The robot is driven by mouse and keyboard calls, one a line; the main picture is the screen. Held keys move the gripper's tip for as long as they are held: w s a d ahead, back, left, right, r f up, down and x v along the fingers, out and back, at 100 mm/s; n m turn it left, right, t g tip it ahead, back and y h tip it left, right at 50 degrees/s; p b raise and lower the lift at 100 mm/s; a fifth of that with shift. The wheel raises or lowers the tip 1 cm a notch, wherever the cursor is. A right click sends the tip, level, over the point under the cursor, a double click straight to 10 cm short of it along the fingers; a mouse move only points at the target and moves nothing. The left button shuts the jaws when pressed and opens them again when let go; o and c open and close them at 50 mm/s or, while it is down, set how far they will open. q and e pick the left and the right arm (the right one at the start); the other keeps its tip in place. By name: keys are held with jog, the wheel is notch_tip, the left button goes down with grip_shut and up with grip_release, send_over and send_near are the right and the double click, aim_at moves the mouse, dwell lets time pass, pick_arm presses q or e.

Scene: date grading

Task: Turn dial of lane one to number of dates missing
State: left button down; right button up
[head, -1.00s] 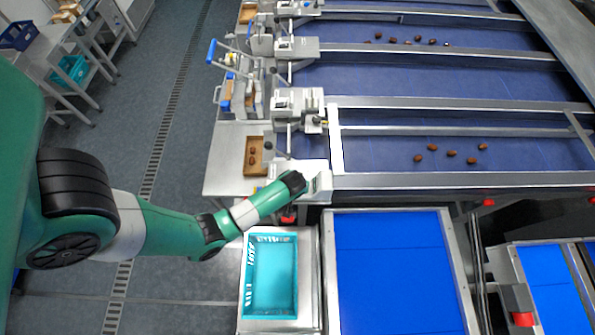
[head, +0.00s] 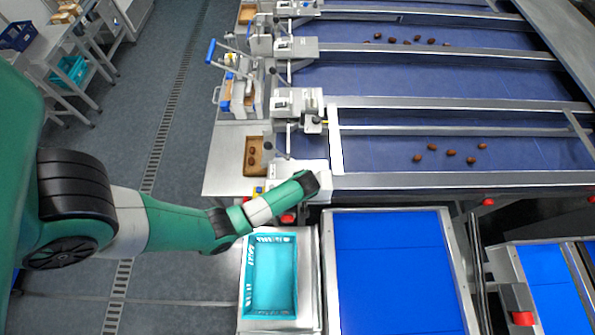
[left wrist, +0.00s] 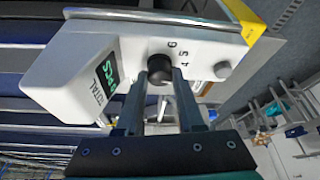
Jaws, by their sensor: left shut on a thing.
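In the left wrist view my left gripper (left wrist: 158,84) is shut on the black dial knob (left wrist: 159,66) of a white control box (left wrist: 75,72). Numbers 4, 5 and 6 are printed beside the knob; its pointer cannot be made out. A display (left wrist: 108,78) on the box has green characters and the word TOTAL, seen at a slant. In the head view the wrist of my left arm covers the dial and the fingertips at the near lane's corner. Several brown dates (head: 451,153) lie spread on that lane's blue belt (head: 380,150). My right gripper is out of view.
A teal tray (head: 247,290) stands just below my left arm, beside a bright blue panel (head: 395,270). A small cardboard box (head: 250,171) with a few dates sits left of the lane. More dates (head: 405,40) lie on a farther lane. The grey floor at left is open.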

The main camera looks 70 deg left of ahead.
pick_arm(q)
jog(key=shift+w+n+g, duration=0.1)
jog(key=shift+n+g, duration=0.3)
jog(key=shift+n, duration=0.8)
jog(key=c, duration=0.5)
grip_release()
jog(key=v, duration=1.1)
jog(key=shift+w+r, duration=0.1)
jog(key=shift+r, duration=0.25)
